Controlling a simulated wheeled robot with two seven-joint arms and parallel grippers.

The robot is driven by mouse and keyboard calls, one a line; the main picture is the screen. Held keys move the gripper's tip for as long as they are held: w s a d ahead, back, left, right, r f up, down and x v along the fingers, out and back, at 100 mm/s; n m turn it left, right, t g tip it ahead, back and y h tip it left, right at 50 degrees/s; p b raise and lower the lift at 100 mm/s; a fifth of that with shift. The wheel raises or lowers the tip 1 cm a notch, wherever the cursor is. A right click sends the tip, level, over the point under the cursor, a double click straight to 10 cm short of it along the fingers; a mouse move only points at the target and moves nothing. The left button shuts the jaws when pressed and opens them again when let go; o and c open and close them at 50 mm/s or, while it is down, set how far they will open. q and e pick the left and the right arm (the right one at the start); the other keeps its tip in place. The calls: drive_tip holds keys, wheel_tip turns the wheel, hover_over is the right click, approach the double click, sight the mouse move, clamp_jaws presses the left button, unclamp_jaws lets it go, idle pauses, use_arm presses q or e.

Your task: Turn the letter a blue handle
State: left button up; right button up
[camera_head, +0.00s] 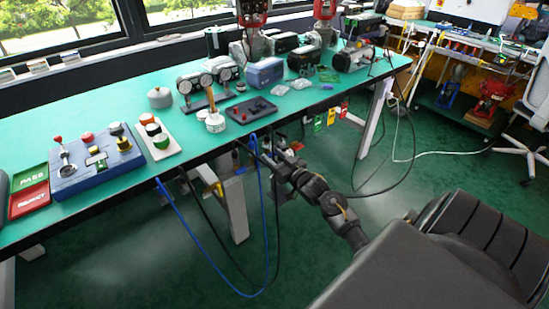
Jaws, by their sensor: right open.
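My right gripper (264,154) reaches in from the lower right and is open. Its fingertips are just below the front edge of the green table (330,98), close to a hanging blue cable. I cannot make out any letter "a" or a clear blue handle at this size. A blue box-shaped device (265,73) stands toward the back of the table, behind and above the gripper. A blue control box (95,165) with a red-knobbed lever and several buttons sits at the left. My left gripper is not in view.
The blue cable (205,260) loops below the table beside a table leg (234,207). A black box with red buttons (251,110) and a white pot with a wooden handle (215,122) stand near the front edge. Open green floor lies right of the leg.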

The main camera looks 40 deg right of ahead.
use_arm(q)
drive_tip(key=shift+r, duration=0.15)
use_arm(e)
drive_tip(key=shift+w, duration=0.2)
drive_tip(key=c, duration=0.7)
drive_tip(key=shift+n+p, duration=0.3)
drive_tip(key=shift+n, duration=0.4)
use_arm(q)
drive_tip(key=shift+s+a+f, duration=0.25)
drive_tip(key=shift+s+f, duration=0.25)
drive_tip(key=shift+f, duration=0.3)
use_arm(e)
drive_tip(key=o, duration=0.7)
